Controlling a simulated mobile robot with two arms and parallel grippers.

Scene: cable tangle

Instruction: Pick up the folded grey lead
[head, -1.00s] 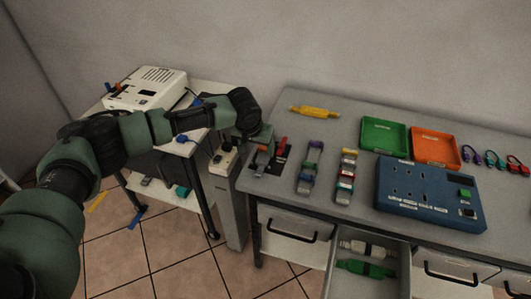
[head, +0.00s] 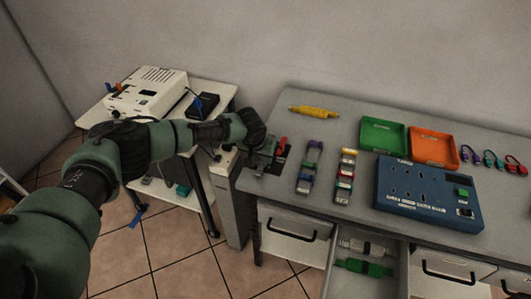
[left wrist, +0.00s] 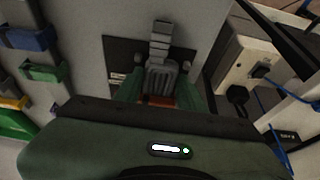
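The folded grey lead (left wrist: 161,52) shows in the left wrist view as a ribbed grey bundle on a dark mat (left wrist: 120,52). My left gripper (left wrist: 163,94) is over the near end of the lead, with its green fingers apart on either side of it. I see gaps between the fingers and the lead. In the head view my left gripper (head: 264,158) is low at the left end of the grey bench (head: 340,112) and hides most of the lead. A red piece (head: 283,142) shows just beyond it. My right gripper is out of view.
A blue socket panel (head: 425,190) lies farther right. A white socket box (left wrist: 248,65) with a black plug stands beside the bench. A drawer (head: 362,285) is open below.

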